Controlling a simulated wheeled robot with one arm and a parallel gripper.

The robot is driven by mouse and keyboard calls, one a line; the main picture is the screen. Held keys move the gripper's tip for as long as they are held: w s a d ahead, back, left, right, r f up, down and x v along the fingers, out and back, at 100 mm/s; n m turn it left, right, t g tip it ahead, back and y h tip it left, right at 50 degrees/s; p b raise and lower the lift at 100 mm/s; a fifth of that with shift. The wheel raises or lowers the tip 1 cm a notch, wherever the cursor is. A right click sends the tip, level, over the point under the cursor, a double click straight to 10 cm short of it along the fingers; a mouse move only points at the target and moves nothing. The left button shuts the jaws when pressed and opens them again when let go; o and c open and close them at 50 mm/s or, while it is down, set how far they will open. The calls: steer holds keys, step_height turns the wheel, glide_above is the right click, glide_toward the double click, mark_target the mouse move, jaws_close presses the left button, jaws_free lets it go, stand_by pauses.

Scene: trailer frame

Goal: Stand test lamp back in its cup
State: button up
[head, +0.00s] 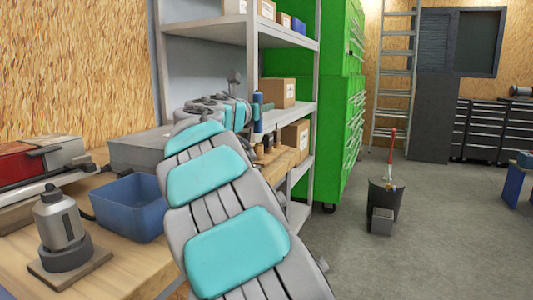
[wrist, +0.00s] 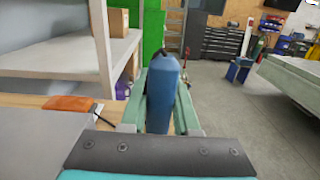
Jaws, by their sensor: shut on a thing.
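A blue, rounded, upright body with a dark top, apparently the test lamp (wrist: 162,92), stands between the fingers of my gripper (wrist: 160,108) in the wrist view. My gripper is shut on it. In the head view the blue body (head: 257,106) shows at the far end of my arm, above the far part of the workbench and in front of the shelving. Its lower end is hidden. I cannot make out for certain which thing is its cup. Small brown upright pieces (head: 268,146) stand on the bench below, partly hidden by my arm.
On the near workbench (head: 128,262) are a grey bottle-like thing (head: 60,222) in a dark ring on a board, an open blue bin (head: 130,206) and a red-and-grey machine (head: 38,168). Grey shelving (head: 252,85) rises close behind the gripper. Open floor (head: 440,240) lies to the right.

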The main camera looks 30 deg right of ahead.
steer(key=shift+f, duration=0.65)
stand_by(0.7)
steer(key=o, duration=1.3)
steer(key=shift+r, duration=0.1)
step_height(320, 180, up, 7)
steer(key=shift+p, duration=0.3)
steer(key=shift+s, duration=0.1)
stand_by(0.7)
